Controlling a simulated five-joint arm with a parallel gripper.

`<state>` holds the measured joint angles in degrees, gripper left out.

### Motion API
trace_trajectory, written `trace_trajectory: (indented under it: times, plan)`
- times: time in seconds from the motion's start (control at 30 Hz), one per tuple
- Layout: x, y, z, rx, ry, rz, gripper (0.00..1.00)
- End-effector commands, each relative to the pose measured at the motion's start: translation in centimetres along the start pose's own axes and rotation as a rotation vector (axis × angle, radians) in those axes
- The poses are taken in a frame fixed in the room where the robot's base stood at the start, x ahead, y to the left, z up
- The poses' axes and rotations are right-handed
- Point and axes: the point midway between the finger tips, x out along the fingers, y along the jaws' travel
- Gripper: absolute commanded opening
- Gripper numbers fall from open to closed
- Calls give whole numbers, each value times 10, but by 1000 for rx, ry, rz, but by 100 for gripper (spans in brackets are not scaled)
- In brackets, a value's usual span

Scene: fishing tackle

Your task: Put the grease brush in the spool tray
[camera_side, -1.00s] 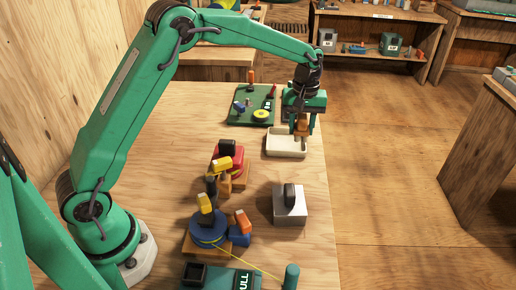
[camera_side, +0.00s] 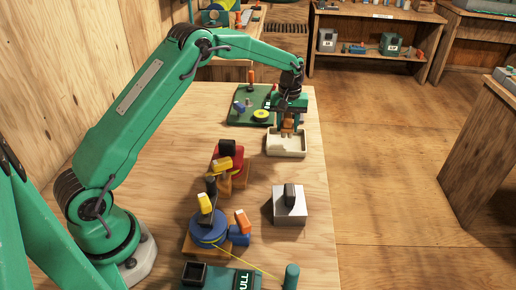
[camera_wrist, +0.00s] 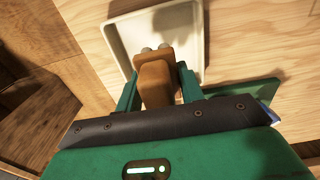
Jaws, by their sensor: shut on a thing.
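The grease brush, a brown wooden-looking piece (camera_side: 288,124), is held between the fingers of my gripper (camera_side: 287,129). In the wrist view the brush (camera_wrist: 156,84) shows as a brown block with two small rounded grey ends, between the green fingers of my gripper (camera_wrist: 158,88). The spool tray, a shallow cream tray (camera_side: 287,153), lies below at the table's right side. The wrist view shows its rim (camera_wrist: 112,38) around and beyond the brush. The brush is over the tray's inside; I cannot tell whether it touches the floor.
A green board (camera_side: 240,118) with a yellow disc and small tackle lies behind the tray, to the left. A red reel (camera_side: 223,165), a blue spool (camera_side: 208,232) and a grey block (camera_side: 290,208) stand nearer the front.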

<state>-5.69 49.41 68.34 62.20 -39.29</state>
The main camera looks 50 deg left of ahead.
Motion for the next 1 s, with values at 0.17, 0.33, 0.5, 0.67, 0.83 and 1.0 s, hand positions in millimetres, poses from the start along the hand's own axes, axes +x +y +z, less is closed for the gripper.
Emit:
trace_trajectory:
  times: [0.17, 0.33, 0.5, 0.67, 0.83, 1.0]
  plan:
    - [15, 0, 1, 0, -2, -2, 14]
    - [34, 0, 1, 0, -2, -2, 14]
    - [40, 0, 1, 0, -1, -1, 14]
    - [39, 0, 1, 0, -1, 0, 14]
    - [42, 0, 1, 0, -1, -1, 14]
    - [42, 0, 1, 0, -1, -1, 60]
